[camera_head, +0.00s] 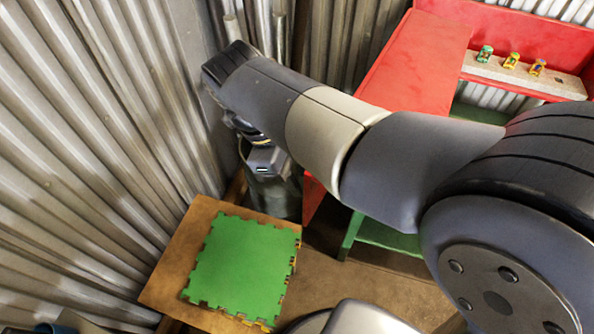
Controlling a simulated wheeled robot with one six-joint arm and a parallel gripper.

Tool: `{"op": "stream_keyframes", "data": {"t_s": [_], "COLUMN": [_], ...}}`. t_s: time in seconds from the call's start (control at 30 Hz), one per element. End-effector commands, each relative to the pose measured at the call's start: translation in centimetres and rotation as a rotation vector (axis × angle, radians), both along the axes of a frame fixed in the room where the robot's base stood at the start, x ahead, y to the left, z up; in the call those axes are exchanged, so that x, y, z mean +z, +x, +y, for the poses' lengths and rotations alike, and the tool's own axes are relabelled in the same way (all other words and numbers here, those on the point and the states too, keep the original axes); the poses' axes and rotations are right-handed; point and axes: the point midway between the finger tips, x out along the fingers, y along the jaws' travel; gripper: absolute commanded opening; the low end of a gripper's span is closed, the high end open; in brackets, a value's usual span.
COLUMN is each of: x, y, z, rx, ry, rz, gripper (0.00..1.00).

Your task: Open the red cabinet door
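A red structure stands at the upper right, with a broad red panel (418,55) and a red back wall (520,35). A strip of red (314,197) also shows below my arm. I cannot tell which red surface is the cabinet door, and no handle is clear. My arm crosses the picture from the lower right to the upper left and hides part of the red structure. My gripper (266,163) seems to point down below the arm's far end, left of the red structure. Its fingers are not clear, and I see no contact with red surfaces.
Several small toy-like objects (512,60) stand on a pale ledge (525,77). A green frame (385,236) sits under the red structure. A green foam mat (240,262) lies on a brown board (175,250). Corrugated metal walls (90,130) close off the left. Brown floor (370,295) shows at the lower middle.

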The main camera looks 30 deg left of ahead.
Motion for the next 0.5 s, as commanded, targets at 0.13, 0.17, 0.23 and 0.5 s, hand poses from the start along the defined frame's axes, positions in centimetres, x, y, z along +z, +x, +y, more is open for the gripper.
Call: {"op": "stream_keyframes", "data": {"t_s": [0.13,0.17,0.23,0.5], "x": [0.0,0.0,0.0,2.0], "y": [0.0,0.0,0.0,-0.2], "z": [0.0,0.0,0.0,0.9], "rx": [-0.001,-0.001,-0.001,0.001], "ry": [-0.001,-0.001,-0.001,0.003], "rz": [-0.001,-0.001,-0.001,-0.002], "gripper": [0.33,0.33,0.33,0.33]}}
